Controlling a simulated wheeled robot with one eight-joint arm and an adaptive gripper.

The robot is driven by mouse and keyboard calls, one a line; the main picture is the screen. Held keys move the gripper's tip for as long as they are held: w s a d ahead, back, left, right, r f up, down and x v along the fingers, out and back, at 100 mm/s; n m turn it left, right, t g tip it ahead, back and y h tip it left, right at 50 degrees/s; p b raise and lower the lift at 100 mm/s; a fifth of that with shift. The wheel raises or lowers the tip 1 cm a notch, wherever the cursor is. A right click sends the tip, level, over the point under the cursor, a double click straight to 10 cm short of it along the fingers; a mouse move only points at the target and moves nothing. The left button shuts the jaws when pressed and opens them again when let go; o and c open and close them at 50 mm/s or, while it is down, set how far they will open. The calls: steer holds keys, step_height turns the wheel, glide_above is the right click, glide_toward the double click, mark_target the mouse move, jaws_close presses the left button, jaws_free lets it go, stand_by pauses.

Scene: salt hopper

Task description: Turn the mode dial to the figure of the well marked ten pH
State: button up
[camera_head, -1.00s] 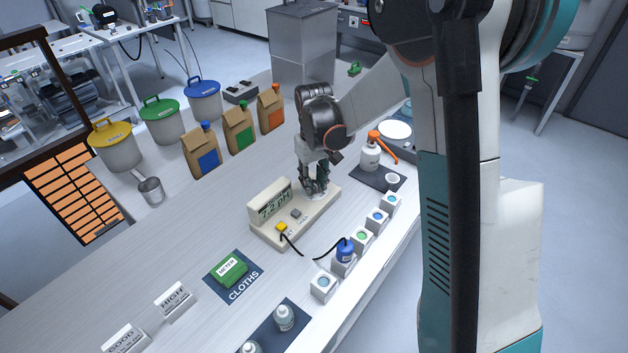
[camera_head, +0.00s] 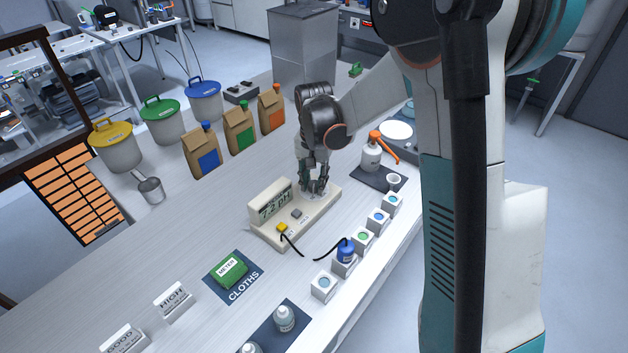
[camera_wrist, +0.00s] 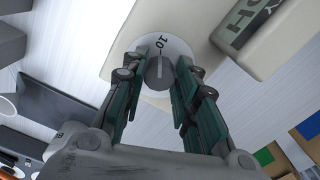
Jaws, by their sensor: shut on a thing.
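The mode dial (camera_wrist: 161,48) is a white disc with a grey knob (camera_wrist: 160,74), set on the cream meter (camera_head: 326,204). In the wrist view its figure 10 stands just above the knob, and a pale line on the knob points towards that figure. My gripper (camera_wrist: 160,88) is shut on the knob, with one finger on each side; in the head view it hides the dial (camera_head: 318,190). The meter's display (camera_head: 273,203) shows a figure and pH, too small to read surely. A blue probe (camera_head: 345,251) stands in one of the white wells.
Several white wells (camera_head: 362,238) line the front edge, their labels unreadable. A white bottle with an orange spout (camera_head: 370,157) stands right of my gripper. Bags (camera_head: 240,128) and lidded buckets stand behind.

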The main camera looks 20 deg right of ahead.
mark_target(314, 184)
stand_by(0.4)
steer(key=o, duration=1.1)
steer(key=shift+c, duration=0.2)
steer(key=shift+r, duration=0.1)
step_height(314, 184, up, 12)
steer(key=s+r+n+t, duration=0.3)
steer(key=s+r, duration=0.3)
steer(key=s, duration=0.5)
steer(key=s+f+n+t, duration=0.2)
steer(key=s+n+t, duration=0.2)
steer(key=s, duration=0.9)
